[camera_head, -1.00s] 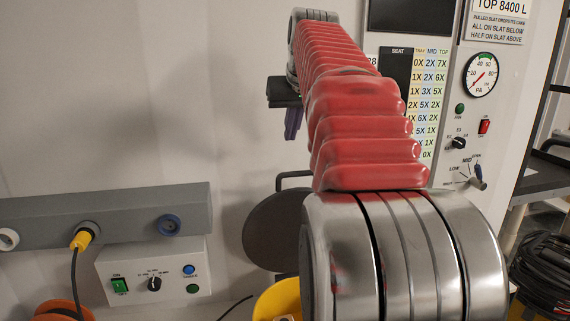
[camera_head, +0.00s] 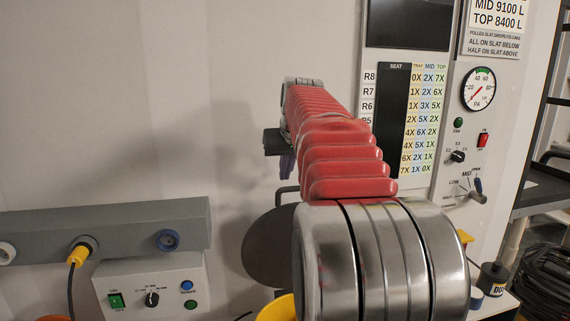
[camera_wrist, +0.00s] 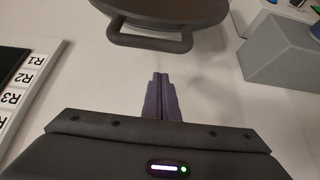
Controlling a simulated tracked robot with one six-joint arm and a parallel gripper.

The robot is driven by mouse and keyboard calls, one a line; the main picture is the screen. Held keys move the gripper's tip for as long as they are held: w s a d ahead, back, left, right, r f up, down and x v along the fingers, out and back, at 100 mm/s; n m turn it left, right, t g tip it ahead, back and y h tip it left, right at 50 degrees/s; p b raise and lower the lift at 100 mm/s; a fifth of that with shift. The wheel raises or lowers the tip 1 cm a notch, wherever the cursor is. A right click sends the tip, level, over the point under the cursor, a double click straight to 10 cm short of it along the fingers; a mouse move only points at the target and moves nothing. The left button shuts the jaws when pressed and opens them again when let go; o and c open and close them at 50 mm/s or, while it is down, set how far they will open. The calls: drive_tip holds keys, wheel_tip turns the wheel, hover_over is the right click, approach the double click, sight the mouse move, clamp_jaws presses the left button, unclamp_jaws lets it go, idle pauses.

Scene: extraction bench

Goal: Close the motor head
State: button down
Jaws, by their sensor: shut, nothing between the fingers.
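A dark grey round disc with a bar handle, which looks like the motor head, stands against the pale wall in the head view (camera_head: 262,249), partly hidden behind my arm. In the wrist view the disc (camera_wrist: 160,8) is at the top, and its handle (camera_wrist: 148,40) faces my fingertips. My gripper (camera_head: 287,166) is just above the handle in the head view. In the wrist view my purple fingers (camera_wrist: 160,76) are together and empty, with a gap between their tips and the handle. The disc's lower part and any seat below it are hidden.
A grey rail (camera_head: 125,226) with a yellow-plugged cable and a switch box (camera_head: 150,287) are at left. A yellow container (camera_head: 276,308) shows below the disc. A panel with a seat chart (camera_head: 424,120) and a pressure gauge (camera_head: 478,89) is at right. The upper-left wall is clear.

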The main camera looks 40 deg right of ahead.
drive_tip(key=shift+s+a+f, duration=0.15)
drive_tip(key=shift+s+a, duration=0.3)
drive_tip(key=shift+s, duration=0.35)
drive_tip(key=shift+s+a+f, duration=0.15)
drive_tip(key=shift+s+a, duration=0.25)
drive_tip(key=shift+s, duration=0.4)
drive_tip(key=shift+a, duration=0.1)
